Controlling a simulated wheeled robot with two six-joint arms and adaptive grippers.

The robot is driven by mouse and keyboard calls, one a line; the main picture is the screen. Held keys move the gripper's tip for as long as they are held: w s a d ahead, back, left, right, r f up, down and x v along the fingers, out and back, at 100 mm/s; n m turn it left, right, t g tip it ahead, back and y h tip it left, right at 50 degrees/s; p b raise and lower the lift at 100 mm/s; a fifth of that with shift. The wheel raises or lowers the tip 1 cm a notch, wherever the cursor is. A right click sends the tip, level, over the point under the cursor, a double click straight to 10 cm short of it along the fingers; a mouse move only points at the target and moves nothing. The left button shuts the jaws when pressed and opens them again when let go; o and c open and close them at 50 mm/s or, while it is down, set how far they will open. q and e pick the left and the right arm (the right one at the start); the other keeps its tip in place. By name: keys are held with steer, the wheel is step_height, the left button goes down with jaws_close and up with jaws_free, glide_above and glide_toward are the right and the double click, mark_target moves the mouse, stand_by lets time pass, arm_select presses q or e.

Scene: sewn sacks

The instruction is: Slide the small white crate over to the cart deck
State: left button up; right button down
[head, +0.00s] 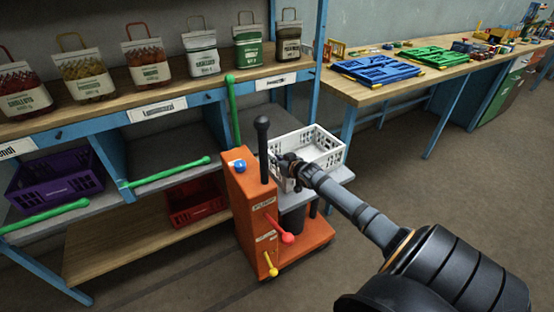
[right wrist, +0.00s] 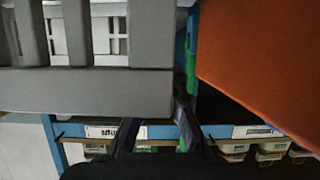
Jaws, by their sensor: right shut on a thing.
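The small white crate (head: 322,142) is empty in the head view and stands upright over the grey cart deck (head: 343,174), behind the orange column. Part of the deck shows at its right. I cannot tell whether the crate's base rests fully on it. My right gripper (head: 288,165) is shut on the crate's near side, close to the orange column. In the right wrist view the crate's slotted wall (right wrist: 85,92) looms at the upper left, with the dark fingers (right wrist: 160,128) at its edge. The fingertips are partly hidden. My left gripper is not in view.
The orange pump cart (head: 250,205) has a black handle and red and yellow levers. Left is a blue-framed shelf with a purple crate (head: 55,180), a red crate (head: 195,203), green bars and several sacks on top. A bench (head: 400,85) stands behind right. Floor at right is clear.

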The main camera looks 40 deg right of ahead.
steer(key=shift+s+f, duration=0.2)
steer(key=shift+f, duration=0.2)
steer(key=c, duration=1.3)
jaws_free()
steer(key=shift+w+d, duration=0.15)
steer(key=shift+w, duration=0.1)
steer(key=shift+c, duration=0.2)
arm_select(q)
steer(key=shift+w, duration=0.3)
arm_select(e)
steer(key=shift+r, duration=0.15)
steer(key=shift+s+r, duration=0.1)
steer(key=shift+s, duration=0.05)
steer(key=v, duration=0.6)
steer(key=shift+s, duration=0.2)
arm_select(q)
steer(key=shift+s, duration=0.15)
arm_select(e)
steer(key=shift+s+a+r, duration=0.2)
steer(key=shift+s+a, duration=0.1)
steer(key=shift+s, duration=0.05)
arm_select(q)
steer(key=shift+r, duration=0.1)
